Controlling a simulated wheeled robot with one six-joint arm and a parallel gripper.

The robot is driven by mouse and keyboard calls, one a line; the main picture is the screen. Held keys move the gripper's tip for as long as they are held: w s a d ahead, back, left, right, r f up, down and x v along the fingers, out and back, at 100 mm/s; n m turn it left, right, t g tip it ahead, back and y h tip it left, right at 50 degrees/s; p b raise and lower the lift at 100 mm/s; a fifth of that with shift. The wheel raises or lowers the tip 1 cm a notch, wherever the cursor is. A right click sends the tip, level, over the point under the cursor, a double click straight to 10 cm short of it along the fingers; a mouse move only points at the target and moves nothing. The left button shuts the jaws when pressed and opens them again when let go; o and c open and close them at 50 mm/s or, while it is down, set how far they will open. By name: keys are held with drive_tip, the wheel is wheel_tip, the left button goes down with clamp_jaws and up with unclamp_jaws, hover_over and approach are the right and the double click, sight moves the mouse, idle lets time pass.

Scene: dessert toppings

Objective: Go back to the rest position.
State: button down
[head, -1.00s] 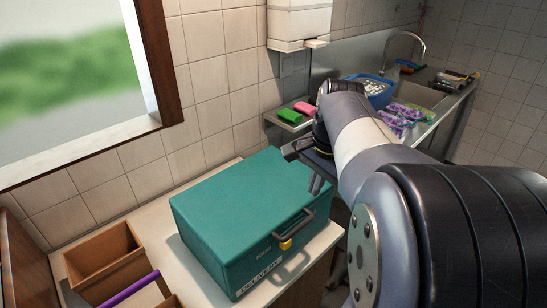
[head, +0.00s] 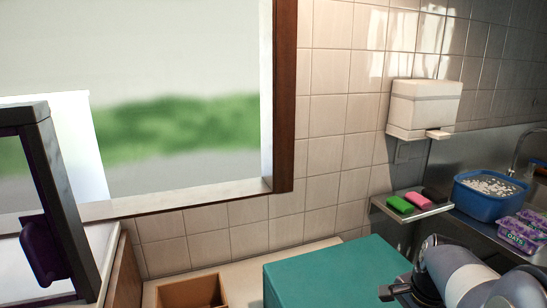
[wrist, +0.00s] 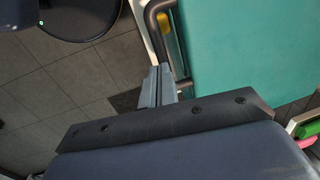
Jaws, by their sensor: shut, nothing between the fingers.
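My gripper (wrist: 159,86) is shut and empty in the wrist view, its two grey fingers together. It is beside the teal delivery box (wrist: 245,50), near the box's dark handle and yellow latch. The fingertips appear close to the handle; I cannot tell whether they touch it. In the head view the teal box (head: 335,272) shows at the bottom, and part of my arm is at the lower right. The fingers cannot be made out there.
A brown container (head: 192,291) stands left of the box. A shelf with green (head: 400,204) and pink sponges, a blue tub (head: 490,196) and purple oats packs (head: 520,232) are at the right. A dark-framed object (head: 50,205) stands at the left. Tiled floor shows below the gripper.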

drive_tip(key=shift+w+f+b, duration=0.2)
drive_tip(key=shift+f+b, duration=0.6)
drive_tip(key=shift+f, duration=0.45)
drive_tip(key=shift+a+r, duration=0.1)
drive_tip(key=shift+a, duration=0.05)
